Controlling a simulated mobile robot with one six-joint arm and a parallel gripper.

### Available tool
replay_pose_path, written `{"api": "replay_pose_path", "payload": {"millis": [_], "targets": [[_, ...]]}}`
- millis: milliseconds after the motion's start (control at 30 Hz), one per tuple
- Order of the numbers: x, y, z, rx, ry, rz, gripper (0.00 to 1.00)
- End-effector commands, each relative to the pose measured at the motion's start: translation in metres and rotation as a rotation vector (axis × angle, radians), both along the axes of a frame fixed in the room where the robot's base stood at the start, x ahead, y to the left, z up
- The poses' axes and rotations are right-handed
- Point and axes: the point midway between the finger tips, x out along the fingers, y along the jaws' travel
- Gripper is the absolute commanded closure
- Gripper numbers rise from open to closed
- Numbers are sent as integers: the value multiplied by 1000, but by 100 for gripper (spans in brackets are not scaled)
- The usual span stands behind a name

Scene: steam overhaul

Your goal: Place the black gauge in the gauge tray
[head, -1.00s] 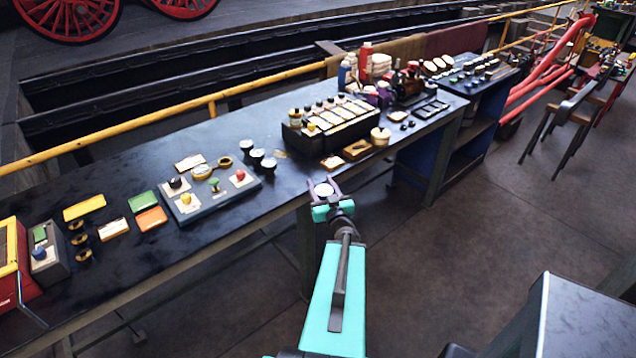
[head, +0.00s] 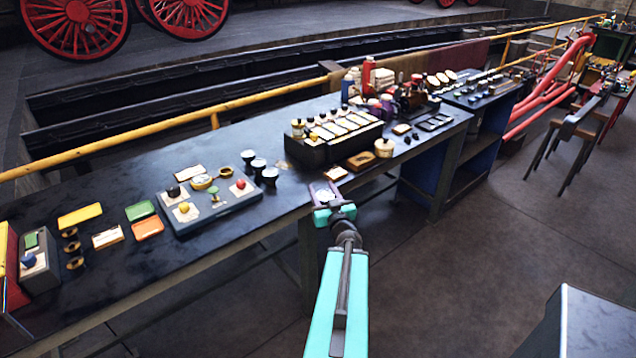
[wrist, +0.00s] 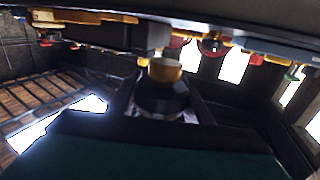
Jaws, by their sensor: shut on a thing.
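My gripper (head: 325,194) is at the bench's front edge, just in front of a small cream-and-orange card (head: 336,173). It is shut on the black gauge, whose pale round face (head: 325,194) shows between the jaws. In the wrist view the gauge is a dark round body (wrist: 160,100) between the fingers. I cannot tell for sure which thing is the gauge tray. A dark tray with compartments (head: 433,123) lies at the right end of this bench, and a small brown tray (head: 361,161) lies nearer my gripper.
A black rack of cream-topped blocks (head: 308,152) and a cream pot (head: 384,148) stand behind my gripper.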

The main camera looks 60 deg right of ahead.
Motion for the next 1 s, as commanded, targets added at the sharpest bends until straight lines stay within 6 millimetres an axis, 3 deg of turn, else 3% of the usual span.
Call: {"api": "replay_pose_path", "payload": {"millis": [567, 1000], "targets": [[18, -20, -4, -1, 2, -6, 86], [45, -52, -4, 1, 2, -5, 86]]}}
